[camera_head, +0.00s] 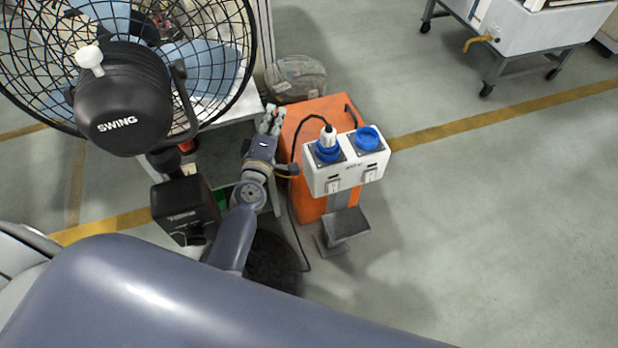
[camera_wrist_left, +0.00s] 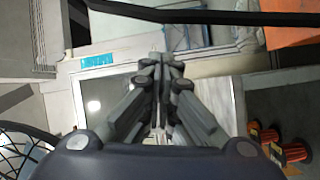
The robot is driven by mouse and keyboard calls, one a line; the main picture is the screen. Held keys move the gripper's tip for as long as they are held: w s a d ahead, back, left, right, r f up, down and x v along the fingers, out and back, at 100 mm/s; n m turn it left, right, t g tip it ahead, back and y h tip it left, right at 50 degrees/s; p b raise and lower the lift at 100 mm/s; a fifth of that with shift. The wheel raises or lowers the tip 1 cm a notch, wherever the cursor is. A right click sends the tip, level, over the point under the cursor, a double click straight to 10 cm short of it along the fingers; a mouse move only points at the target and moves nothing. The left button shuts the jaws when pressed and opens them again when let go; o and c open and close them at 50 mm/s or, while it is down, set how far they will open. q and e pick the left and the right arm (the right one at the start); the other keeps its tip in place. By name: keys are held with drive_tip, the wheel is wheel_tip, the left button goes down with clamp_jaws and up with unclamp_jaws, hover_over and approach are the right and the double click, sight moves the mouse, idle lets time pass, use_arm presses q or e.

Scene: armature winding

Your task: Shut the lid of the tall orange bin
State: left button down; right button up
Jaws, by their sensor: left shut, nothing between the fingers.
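The tall orange bin (camera_head: 309,113) stands in the middle of the head view, its flat orange top facing up. A white socket box and a cable cover much of its front, so I cannot tell how its lid sits. My left gripper (camera_head: 271,119) is at the bin's upper left edge, shut and empty. I cannot tell whether it touches the bin. In the left wrist view the shut fingers (camera_wrist_left: 163,75) point away from the camera, with an orange surface (camera_wrist_left: 292,12) at the top right. My right gripper is not in view.
A white socket box (camera_head: 345,166) with blue sockets stands before the bin. A black fan (camera_head: 125,98) is at the left. A round container (camera_head: 297,78) is behind the bin. A wheeled cart (camera_head: 535,35) is at the far right. The floor on the right is clear.

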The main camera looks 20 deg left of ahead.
use_arm(q)
drive_tip(key=s+d+f+m+g+h, duration=0.5)
drive_tip(key=s+d+m+g+h, duration=0.25)
drive_tip(key=s+d+m, duration=0.55)
drive_tip(key=s+a+f+m+g+y, duration=0.1)
drive_tip(key=s+f, duration=0.2)
drive_tip(key=f, duration=0.6)
drive_tip(key=s+a+f+g+y, duration=0.1)
drive_tip(key=s+f+g, duration=0.15)
drive_tip(key=f, duration=0.75)
drive_tip(key=s+a+f+m+g+y, duration=0.1)
drive_tip(key=s+f, duration=0.3)
drive_tip(key=f, duration=0.5)
drive_tip(key=s+a+f+m+g, duration=0.1)
drive_tip(key=s+a+f, duration=0.1)
drive_tip(key=s+f, duration=0.4)
drive_tip(key=s+a+f+m+g+y, duration=0.1)
drive_tip(key=s+f, duration=0.5)
drive_tip(key=s, duration=0.6)
drive_tip(key=s+a+f+m+g+y, duration=0.1)
drive_tip(key=s+a+f+m+g, duration=0.1)
drive_tip(key=s+f, duration=0.4)
drive_tip(key=s+a+g, duration=0.1)
drive_tip(key=s+a, duration=0.1)
drive_tip(key=s, duration=0.1)
drive_tip(key=shift+s, duration=0.2)
